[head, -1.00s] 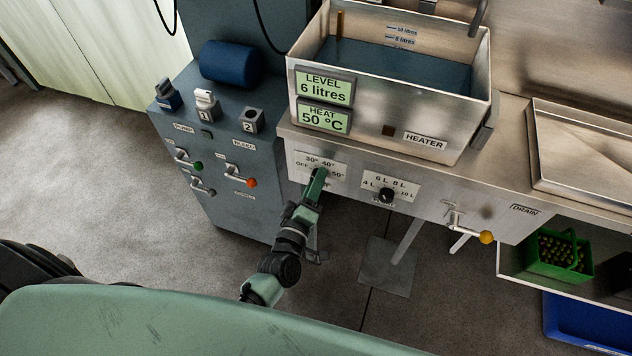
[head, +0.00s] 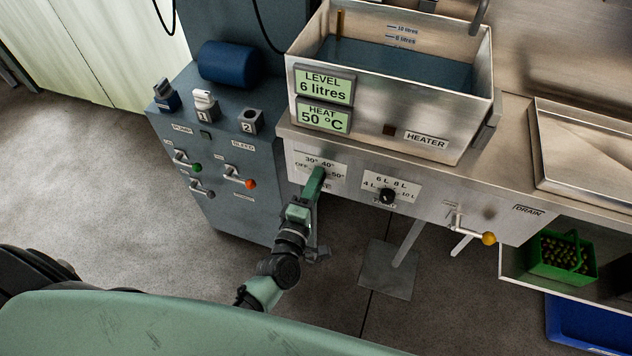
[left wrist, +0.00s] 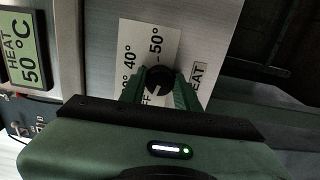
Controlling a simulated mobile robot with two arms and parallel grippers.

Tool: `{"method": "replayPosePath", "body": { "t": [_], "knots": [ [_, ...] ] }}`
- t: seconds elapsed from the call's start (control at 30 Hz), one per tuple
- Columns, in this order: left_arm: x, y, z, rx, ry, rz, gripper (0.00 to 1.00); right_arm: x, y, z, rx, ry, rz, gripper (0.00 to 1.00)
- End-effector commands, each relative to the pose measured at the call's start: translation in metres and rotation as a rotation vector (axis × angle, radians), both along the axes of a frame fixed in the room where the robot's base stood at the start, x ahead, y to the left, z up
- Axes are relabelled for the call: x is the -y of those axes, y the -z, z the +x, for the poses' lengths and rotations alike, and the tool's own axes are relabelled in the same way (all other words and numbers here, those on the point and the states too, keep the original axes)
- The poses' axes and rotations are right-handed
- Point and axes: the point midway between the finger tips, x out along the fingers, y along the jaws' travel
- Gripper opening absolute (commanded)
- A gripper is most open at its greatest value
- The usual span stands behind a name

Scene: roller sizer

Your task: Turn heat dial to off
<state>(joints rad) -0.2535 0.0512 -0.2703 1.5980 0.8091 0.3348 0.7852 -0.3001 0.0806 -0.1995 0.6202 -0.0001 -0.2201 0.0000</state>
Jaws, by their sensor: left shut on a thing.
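The heat dial is a round black knob (left wrist: 159,79) on a white label marked OFF, 30°, 40° and 50° (head: 309,163). In the left wrist view it sits between the two green fingers of my left gripper (left wrist: 160,90), which is shut on it. In the head view my left gripper (head: 318,176) reaches up to the panel and hides the dial. The heat display (head: 323,117) reads 50 °C. My right gripper is not in view.
The level dial (head: 387,195) is right of the heat dial, and a yellow-ended drain lever (head: 487,238) is further right. The water-filled heater tank (head: 390,120) stands above. A grey cabinet with levers (head: 232,205) is at the left.

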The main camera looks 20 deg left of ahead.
Motion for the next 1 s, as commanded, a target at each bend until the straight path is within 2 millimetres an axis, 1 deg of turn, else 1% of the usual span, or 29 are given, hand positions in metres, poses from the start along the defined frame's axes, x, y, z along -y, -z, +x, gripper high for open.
{"method": "replayPosePath", "body": {
  "t": [0.23, 0.27, 0.3, 0.33, 0.67, 0.77, 1.0],
  "knots": [
    [0.000, 0.001, 0.000, -0.002, 0.000, -0.004, 0.00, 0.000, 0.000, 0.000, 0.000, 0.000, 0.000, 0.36],
    [0.000, 0.001, 0.000, -0.002, 0.000, -0.004, 0.40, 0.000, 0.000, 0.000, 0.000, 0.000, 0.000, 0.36],
    [0.000, 0.001, 0.000, -0.002, 0.000, -0.003, 0.51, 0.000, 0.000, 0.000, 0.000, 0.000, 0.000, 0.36],
    [0.000, 0.001, 0.000, -0.002, 0.000, -0.003, 0.53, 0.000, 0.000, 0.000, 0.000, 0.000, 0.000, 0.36],
    [0.000, 0.001, -0.003, -0.002, 0.000, -0.001, 0.53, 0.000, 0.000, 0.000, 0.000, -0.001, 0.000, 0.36],
    [-0.001, 0.002, -0.013, -0.003, 0.000, 0.000, 0.53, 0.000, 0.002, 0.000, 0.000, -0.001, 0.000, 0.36],
    [-0.002, 0.002, -0.054, -0.004, 0.001, -0.001, 0.53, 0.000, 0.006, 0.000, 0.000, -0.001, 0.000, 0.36]
  ]
}}
